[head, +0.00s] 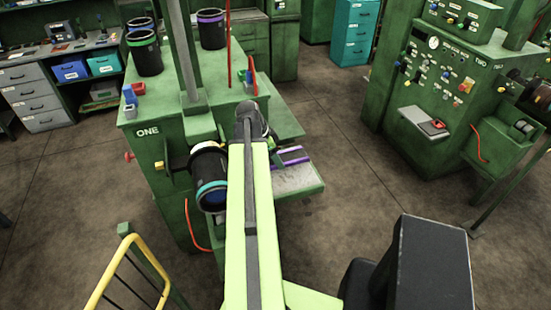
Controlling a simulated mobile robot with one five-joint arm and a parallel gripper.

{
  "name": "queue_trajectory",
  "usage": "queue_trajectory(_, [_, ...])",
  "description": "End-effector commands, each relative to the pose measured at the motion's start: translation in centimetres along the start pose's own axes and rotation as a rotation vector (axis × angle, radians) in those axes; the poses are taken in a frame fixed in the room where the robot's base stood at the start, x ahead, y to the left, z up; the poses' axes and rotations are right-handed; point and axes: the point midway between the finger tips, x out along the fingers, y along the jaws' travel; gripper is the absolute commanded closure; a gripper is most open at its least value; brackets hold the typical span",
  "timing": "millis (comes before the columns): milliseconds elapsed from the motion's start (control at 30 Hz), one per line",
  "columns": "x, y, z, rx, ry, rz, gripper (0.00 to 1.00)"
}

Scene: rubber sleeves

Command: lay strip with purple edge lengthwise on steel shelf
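A strip with purple edges (293,161) shows just right of my arm's far end, at the inner side of the steel shelf (300,181). Its left part is hidden behind my arm, and I cannot tell whether it rests on the shelf or is held just above it. The grey shelf juts out from the right side of the green machine marked ONE. My gripper (271,143) is at the far end of my arm, beside the strip. It is mostly hidden by the arm, so its fingers cannot be made out.
A black sleeve with a teal ring (212,193) sits at machine ONE's front. Several dark sleeves, one purple-ringed (211,29), stand on top. Machine TWO (445,85) is at the right. A yellow rail (128,262) is at lower left. Floor between the machines is clear.

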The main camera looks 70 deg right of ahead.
Motion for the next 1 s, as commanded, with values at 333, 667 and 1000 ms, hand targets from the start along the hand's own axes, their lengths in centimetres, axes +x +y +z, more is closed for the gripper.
queue_trajectory(333, [1.3, 0.0, 0.6, 0.000, 0.000, 0.000, 0.79])
queue_trajectory(667, [3.1, 0.0, 1.4, 0.000, 0.001, 0.000, 0.79])
queue_trajectory(1000, [4.2, 0.0, 1.9, 0.001, 0.001, 0.001, 0.79])
